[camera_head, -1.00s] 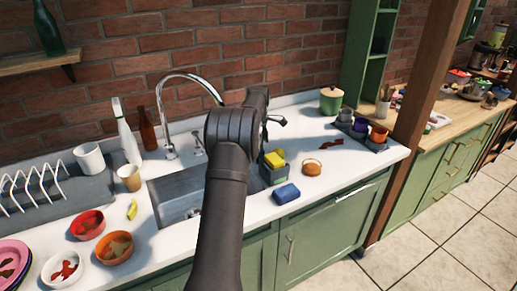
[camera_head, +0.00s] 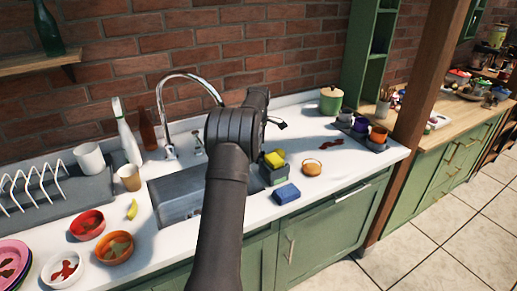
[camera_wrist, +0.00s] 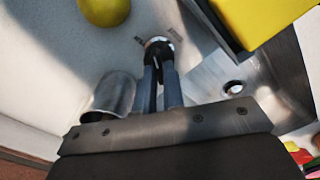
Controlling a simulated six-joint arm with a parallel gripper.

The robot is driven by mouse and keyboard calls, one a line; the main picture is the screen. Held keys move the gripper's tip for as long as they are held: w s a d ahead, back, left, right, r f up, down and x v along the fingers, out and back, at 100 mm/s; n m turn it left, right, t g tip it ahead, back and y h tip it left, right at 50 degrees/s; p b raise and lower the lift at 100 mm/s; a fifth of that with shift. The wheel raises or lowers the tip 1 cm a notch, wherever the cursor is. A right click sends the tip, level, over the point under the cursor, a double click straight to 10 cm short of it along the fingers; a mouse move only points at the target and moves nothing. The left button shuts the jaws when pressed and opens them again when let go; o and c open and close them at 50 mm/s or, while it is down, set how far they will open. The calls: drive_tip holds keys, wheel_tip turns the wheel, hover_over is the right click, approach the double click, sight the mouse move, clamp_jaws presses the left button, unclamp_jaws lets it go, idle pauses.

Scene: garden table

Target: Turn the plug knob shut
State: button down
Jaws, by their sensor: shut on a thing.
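The plug knob (camera_wrist: 161,43) is a small round chrome piece on the white counter in the wrist view, with short dark marks on either side of it. My gripper (camera_wrist: 158,62) has its two grey-blue fingers closed around the knob, which is partly hidden by the dark fingertips. Beside the fingers in the wrist view is the grey sink (camera_wrist: 205,65), with a round drain hole (camera_wrist: 234,87). In the head view, my arm covers part of the sink (camera_head: 172,190), and the gripper's grip and the knob are hidden there.
A metal cylinder (camera_wrist: 114,95) stands close left of my fingers. The chrome tap (camera_head: 160,110) rises behind the sink. Red (camera_head: 87,224) and orange (camera_head: 115,247) bowls stand left.

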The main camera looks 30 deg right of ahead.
drive_tip(key=m, duration=0.5)
drive_tip(key=shift+w+d+m, duration=0.1)
drive_tip(key=shift+m, duration=0.2)
drive_tip(key=m, duration=0.5)
drive_tip(key=shift+d, duration=0.1)
drive_tip(key=shift+m, duration=0.3)
drive_tip(key=c, duration=1.5)
unclamp_jaws()
wheel_tip(320, 180, up, 17)
drive_tip(key=shift+r, duration=0.2)
